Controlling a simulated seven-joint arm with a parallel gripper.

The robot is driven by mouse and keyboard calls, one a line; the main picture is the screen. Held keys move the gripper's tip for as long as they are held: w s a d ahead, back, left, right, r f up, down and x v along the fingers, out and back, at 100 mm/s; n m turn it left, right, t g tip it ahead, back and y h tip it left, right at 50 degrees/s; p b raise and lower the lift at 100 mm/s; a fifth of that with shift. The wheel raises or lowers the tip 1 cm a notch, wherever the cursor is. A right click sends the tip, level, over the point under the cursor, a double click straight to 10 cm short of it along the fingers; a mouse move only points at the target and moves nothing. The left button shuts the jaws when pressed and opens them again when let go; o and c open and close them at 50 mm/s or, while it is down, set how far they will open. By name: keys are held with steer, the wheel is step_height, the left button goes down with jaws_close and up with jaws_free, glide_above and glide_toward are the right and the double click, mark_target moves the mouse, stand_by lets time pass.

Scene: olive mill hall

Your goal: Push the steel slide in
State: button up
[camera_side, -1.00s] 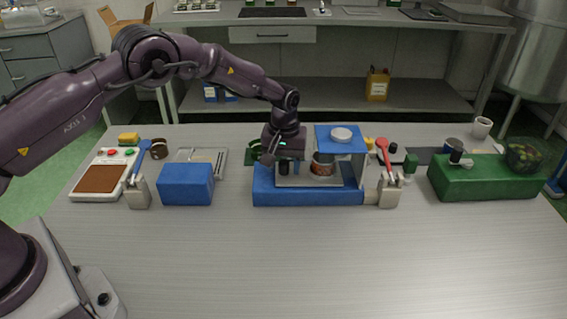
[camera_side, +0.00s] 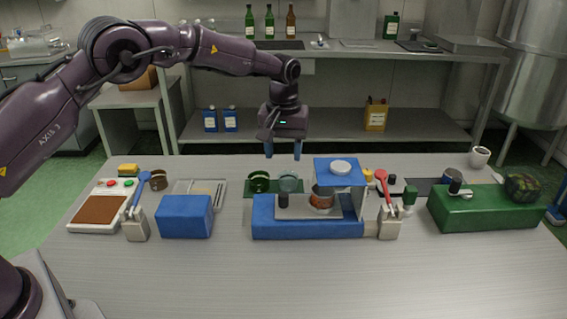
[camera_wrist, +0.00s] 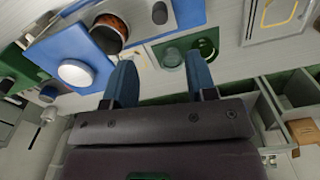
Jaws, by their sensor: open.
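The steel slide (camera_side: 298,210) is a grey plate on a long blue base (camera_side: 308,230). A black knob (camera_side: 284,200) stands near its left end, and a jar with a reddish-brown band (camera_side: 321,198) stands on its right part. The jar is partly below a raised blue top (camera_side: 340,177) with a white disc on it. How far the plate reaches under that top is hidden. My gripper (camera_side: 283,153) is open and empty, raised above and behind the base. The wrist view shows its two blue fingers (camera_wrist: 161,78) apart, with the knob (camera_wrist: 160,13) and jar (camera_wrist: 110,33) beyond.
Two cups (camera_side: 259,181) stand on a green mat behind the base. A blue block (camera_side: 185,216) is to the left. A red lever (camera_side: 382,184) and a green block (camera_side: 482,207) are to the right. The front of the table is clear.

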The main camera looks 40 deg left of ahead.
steer(key=shift+r, duration=0.15)
steer(key=shift+c, duration=1.1)
steer(key=shift+w+a+r, duration=0.1)
steer(key=shift+a+r, duration=0.25)
steer(key=shift+r, duration=0.2)
steer(key=c, duration=0.3)
steer(key=s, duration=0.1)
steer(key=s+a, duration=0.1)
steer(key=s, duration=0.1)
steer(key=shift+a+r+n, duration=0.2)
steer(key=shift+a+n, duration=0.05)
steer(key=shift+n, duration=0.05)
jaws_close()
steer(key=s+a+f+n+t, duration=0.1)
steer(key=s+f+t, duration=0.45)
steer(key=s, duration=0.45)
steer(key=t, duration=0.2)
glide_toward(277, 203)
steer(key=shift+n, duration=0.4)
steer(key=f, duration=0.1)
steer(key=a+f, duration=0.2)
steer(key=shift+s+a+f, duration=0.1)
steer(key=shift+s+f, duration=0.15)
steer(key=shift+f, duration=0.1)
steer(key=w, duration=0.1)
steer(key=w+d, duration=0.1)
steer(key=w, duration=0.1)
steer(key=shift+d+f, duration=0.35)
steer(key=shift+w+d, duration=0.3)
steer(key=shift+w, duration=0.1)
